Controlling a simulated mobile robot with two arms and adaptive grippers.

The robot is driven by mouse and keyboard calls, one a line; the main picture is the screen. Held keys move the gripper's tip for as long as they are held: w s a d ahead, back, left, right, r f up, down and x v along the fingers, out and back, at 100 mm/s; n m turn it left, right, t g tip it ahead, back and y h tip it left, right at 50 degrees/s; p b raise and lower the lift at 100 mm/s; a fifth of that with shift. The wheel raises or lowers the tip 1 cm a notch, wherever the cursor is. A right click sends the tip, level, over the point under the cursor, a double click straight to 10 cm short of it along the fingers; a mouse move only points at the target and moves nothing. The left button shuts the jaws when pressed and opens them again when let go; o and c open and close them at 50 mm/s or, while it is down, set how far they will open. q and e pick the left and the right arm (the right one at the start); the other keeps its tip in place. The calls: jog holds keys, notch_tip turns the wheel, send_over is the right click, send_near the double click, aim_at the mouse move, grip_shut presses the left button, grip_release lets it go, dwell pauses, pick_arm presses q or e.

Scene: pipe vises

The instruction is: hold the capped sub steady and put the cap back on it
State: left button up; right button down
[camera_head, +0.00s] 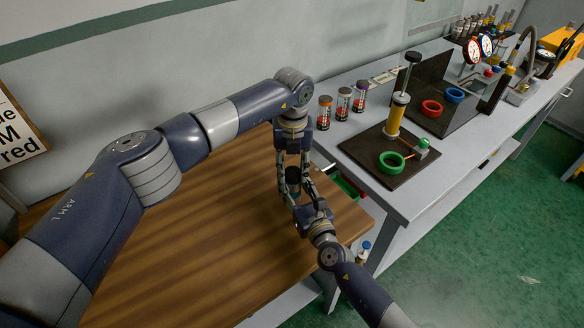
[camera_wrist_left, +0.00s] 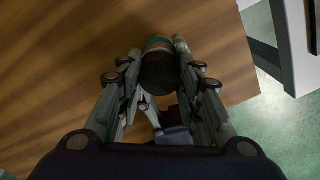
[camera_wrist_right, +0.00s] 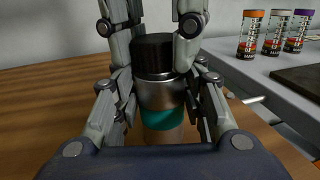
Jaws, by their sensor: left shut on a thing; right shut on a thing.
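The capped sub (camera_wrist_right: 160,93) stands upright on the brown wooden table, with a silver body and a teal band. Its black cap (camera_wrist_right: 153,50) sits on top in the right wrist view, with no clear gap below it; I cannot tell whether it is threaded on. My left gripper (camera_head: 293,180) comes down from above, its fingers on both sides of the cap, which also shows in the left wrist view (camera_wrist_left: 159,75). My right gripper (camera_wrist_right: 160,100) comes from the side, shut on the silver body. In the head view the fingers partly hide the sub.
The wooden table (camera_head: 190,240) is clear to the left. A grey bench (camera_head: 375,195) adjoins at the right, bearing several capped jars (camera_head: 342,103), a dark mat with a green ring (camera_head: 391,162) and a yellow cylinder (camera_head: 396,118). A green bin (camera_head: 346,188) shows beside the table edge.

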pick_arm(q)
jog(key=shift+a+f, duration=0.3)
jog(key=shift+f, duration=0.2)
jog(key=shift+w+d+r, duration=0.1)
jog(key=shift+w+r, duration=0.05)
jog(key=shift+r, duration=0.1)
jog(key=shift+d+r, duration=0.15)
jog(key=shift+r, duration=0.45)
dwell(0.4)
jog(key=shift+f, duration=0.45)
jog(key=shift+f, duration=0.45)
dwell(0.5)
jog(key=o, duration=0.6)
jog(key=shift+c, duration=0.2)
